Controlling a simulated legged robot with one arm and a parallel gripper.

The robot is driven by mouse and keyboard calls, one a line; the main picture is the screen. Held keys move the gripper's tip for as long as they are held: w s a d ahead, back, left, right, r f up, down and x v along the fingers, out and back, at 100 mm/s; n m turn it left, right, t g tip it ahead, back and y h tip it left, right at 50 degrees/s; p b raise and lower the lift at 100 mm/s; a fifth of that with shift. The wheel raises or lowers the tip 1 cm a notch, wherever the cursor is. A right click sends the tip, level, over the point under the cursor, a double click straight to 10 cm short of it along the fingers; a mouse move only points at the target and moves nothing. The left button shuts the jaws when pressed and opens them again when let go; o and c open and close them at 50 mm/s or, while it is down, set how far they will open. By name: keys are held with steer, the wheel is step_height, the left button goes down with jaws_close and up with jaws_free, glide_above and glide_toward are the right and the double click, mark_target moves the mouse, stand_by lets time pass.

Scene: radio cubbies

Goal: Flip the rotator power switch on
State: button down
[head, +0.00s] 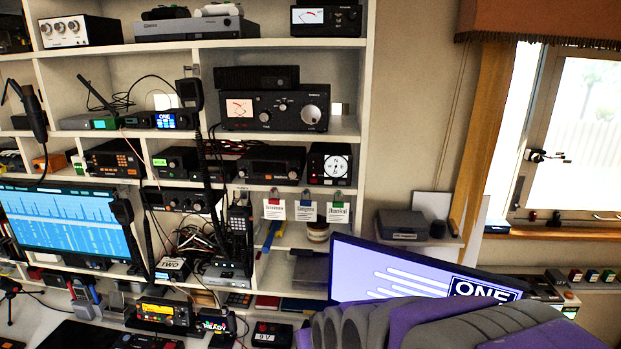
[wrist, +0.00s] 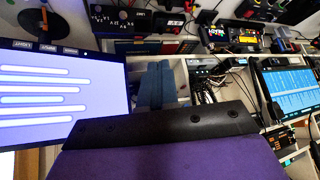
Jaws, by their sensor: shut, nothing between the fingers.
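The rotator control box is most likely the black unit with a round white compass dial (head: 330,164), on the middle shelf at the right end of the cubbies in the head view. Its power switch is too small to make out. I cannot pick the box out in the wrist view. My gripper (wrist: 157,68) shows in the wrist view as two blue-grey fingers close together beyond a black bar. It is shut and empty, apart from the radios. In the head view only my purple and grey arm shows, low at the right; the fingertips are hidden.
A lit monitor (head: 385,275) stands below the shelf's right end, near my arm; it also shows in the wrist view (wrist: 60,95). Paper tags (head: 305,211) hang under the rotator shelf. A blue-screened monitor (head: 65,222) stands left. Bare wall (head: 415,110) lies right of the cubbies.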

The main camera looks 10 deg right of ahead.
steer(key=w+a+r+t, duration=0.1)
steer(key=w+r+t, duration=0.25)
steer(key=w, duration=0.45)
steer(key=w+a+r+t, duration=0.15)
steer(key=w+t, duration=0.25)
steer(key=w, duration=0.4)
steer(key=w+d+r+m+t+h+p, duration=0.1)
steer(key=w+d+r+m+t+h, duration=0.1)
steer(key=r+t+h, duration=0.2)
steer(key=w+d+r+m+t+h, duration=0.2)
steer(key=w+r+t+h, duration=0.1)
steer(key=r+t, duration=0.3)
steer(key=shift+d+r+h+p, duration=0.15)
steer(key=shift+r+h+p, duration=0.25)
steer(key=shift+h, duration=0.1)
